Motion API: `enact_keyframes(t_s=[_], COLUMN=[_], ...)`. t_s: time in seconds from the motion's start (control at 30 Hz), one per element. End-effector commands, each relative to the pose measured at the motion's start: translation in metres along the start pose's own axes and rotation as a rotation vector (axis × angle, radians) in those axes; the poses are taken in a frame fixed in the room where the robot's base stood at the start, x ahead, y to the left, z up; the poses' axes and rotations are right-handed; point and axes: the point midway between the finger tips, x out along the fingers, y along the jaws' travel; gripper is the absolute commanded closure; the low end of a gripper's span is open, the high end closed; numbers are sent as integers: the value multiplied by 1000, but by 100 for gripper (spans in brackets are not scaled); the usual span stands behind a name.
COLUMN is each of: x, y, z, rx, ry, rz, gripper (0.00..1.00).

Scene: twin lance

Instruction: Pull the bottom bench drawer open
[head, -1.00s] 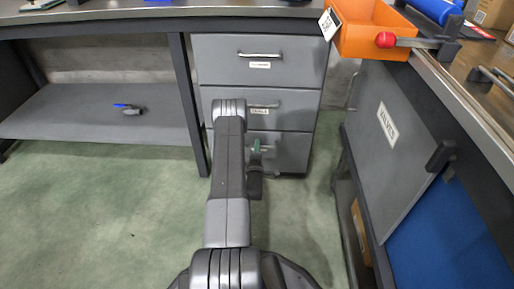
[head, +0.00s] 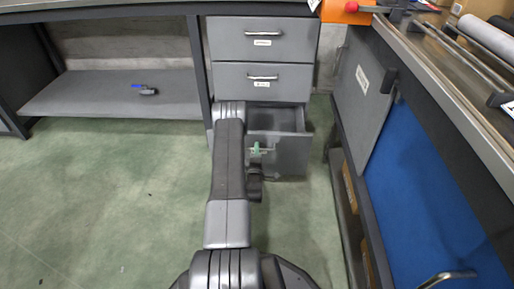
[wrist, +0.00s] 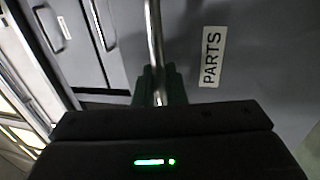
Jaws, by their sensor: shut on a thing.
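The bottom bench drawer (head: 290,157) is grey and stands pulled out from the drawer unit, with its inside showing behind the front panel. In the wrist view its front (wrist: 260,60) carries a "PARTS" label (wrist: 213,56). My gripper (head: 257,151) is at the drawer front, its green fingertips shut on the drawer's bar handle (wrist: 154,40). In the wrist view the fingers (wrist: 156,86) sit on either side of the bar. My arm hides the left part of the drawer in the head view.
Two shut drawers, the top (head: 262,40) and the middle (head: 262,82), are above. A bench with a grey panel (head: 362,92) and a blue panel (head: 425,190) stands close on the right. A low shelf (head: 110,93) is at left.

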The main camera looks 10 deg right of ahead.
Motion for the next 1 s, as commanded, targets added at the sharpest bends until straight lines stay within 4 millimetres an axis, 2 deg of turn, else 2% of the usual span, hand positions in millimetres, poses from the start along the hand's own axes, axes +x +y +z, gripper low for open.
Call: enact_keyframes(t_s=[0.2, 0.33, 0.5, 0.83, 0.87, 0.9, 0.93, 1.0], x=[-35, -48, -56, -56, -56, -56, -56, -56], y=[8, 10, 11, 11, 11, 11, 11, 11], z=[-1, -1, -1, 0, 0, 0, 0, 0], rx=[-1, 0, 0, 0, 0, 0, 0, 0], ry=[2, 2, 1, 1, 1, 1, 1, 1], rz=[-3, -1, -1, -1, -1, -1, -1, 0], gripper=[100, 100, 100, 100, 85, 78, 75, 75])
